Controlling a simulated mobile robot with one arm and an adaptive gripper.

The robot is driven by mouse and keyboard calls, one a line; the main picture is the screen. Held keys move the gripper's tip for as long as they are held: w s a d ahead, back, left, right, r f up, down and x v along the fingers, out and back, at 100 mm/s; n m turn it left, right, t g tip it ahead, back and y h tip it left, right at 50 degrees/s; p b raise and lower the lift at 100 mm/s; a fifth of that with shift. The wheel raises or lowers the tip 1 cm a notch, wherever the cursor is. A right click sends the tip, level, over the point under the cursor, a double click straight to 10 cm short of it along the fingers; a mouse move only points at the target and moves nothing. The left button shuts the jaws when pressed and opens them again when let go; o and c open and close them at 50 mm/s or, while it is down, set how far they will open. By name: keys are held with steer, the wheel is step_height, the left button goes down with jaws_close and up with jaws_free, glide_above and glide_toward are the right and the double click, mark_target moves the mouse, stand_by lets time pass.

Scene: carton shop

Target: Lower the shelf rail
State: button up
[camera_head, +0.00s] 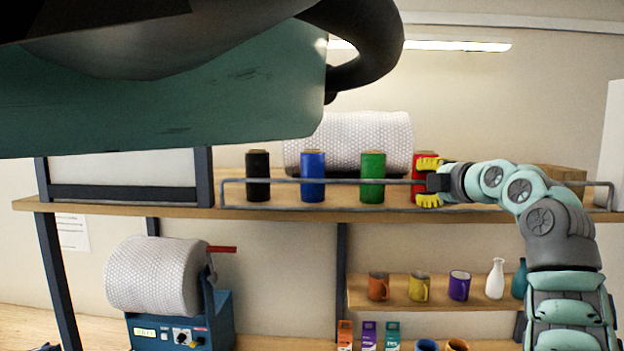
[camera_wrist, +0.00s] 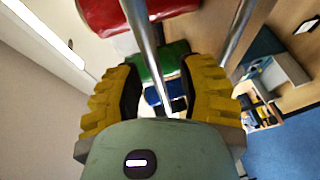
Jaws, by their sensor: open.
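The shelf rail (camera_head: 335,181) is a thin grey metal frame along the front edge of the upper shelf, standing upright in front of the spools. My gripper (camera_head: 428,182) is at the right part of the rail, its yellow fingers open, one above and one below the upper bar. In the wrist view the rail (camera_wrist: 143,35) runs between the open fingers of my gripper (camera_wrist: 165,95). I cannot tell whether either finger touches the bar.
Black (camera_head: 257,176), blue (camera_head: 313,177), green (camera_head: 373,177) and red (camera_head: 419,171) spools stand behind the rail. A bubble-wrap roll (camera_head: 350,138) lies behind them. Mugs and vases sit on a lower shelf (camera_head: 430,303). A blue machine (camera_head: 180,330) with another roll is at lower left.

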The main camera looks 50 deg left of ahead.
jaws_close()
